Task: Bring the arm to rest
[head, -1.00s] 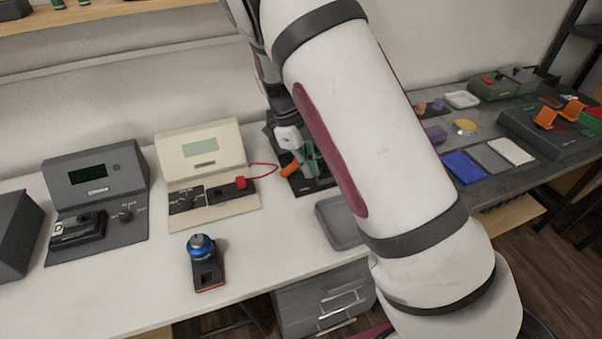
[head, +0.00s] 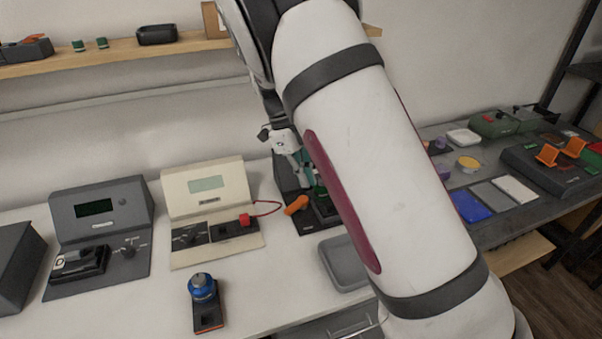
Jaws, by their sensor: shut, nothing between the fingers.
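My white and dark arm crosses the middle of the head view from the upper left down to the lower right. My gripper (head: 306,174) is partly in view just left of the arm, small, with teal-coloured fingers pointing down. It is shut and empty. It is above a dark station (head: 292,183) at the back of the bench, whose right side my arm hides. An orange handle (head: 296,205) lies at the station's front left, apart from the fingers as far as I can tell.
A beige meter unit (head: 208,190) with a red lead and a grey unit (head: 98,210) stand left. A blue-topped tool (head: 202,288) stands in front. A grey tray (head: 345,262) is beside my arm. A shelf (head: 120,56) runs above; a grey table (head: 520,218) with parts is right.

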